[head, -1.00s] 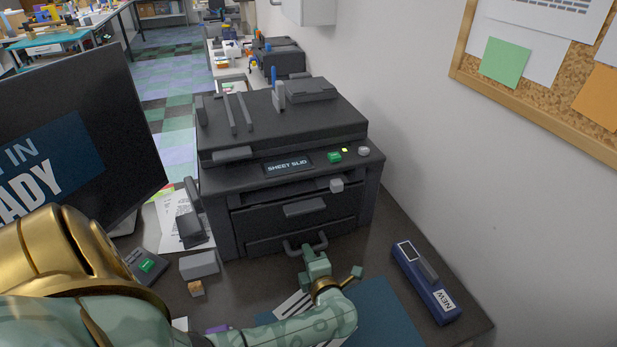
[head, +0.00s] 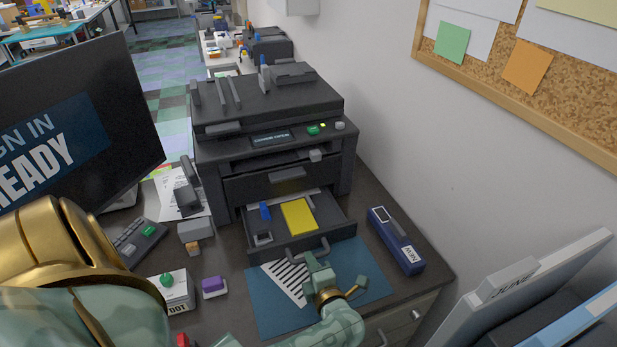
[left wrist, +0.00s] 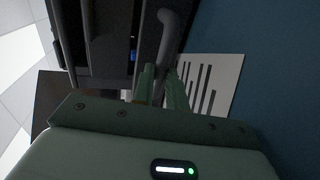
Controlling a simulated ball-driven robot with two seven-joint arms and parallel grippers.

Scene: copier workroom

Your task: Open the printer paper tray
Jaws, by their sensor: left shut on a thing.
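The dark printer (head: 270,130) stands on the desk against the wall. Its lower paper tray (head: 338,231) is pulled out toward me. A yellow block (head: 299,215), a blue piece (head: 265,211) and a small grey piece (head: 263,239) lie in it. My left gripper (head: 312,262) is shut on the tray's handle (head: 292,258), at the tray front. In the left wrist view the fingers (left wrist: 163,85) close around the handle bar (left wrist: 172,38). My right gripper is not in view.
A blue mat (head: 262,307) with a striped sheet (head: 284,280) lies under the tray front. A monitor (head: 80,120) stands at left, with a purple block (head: 213,284) in front.

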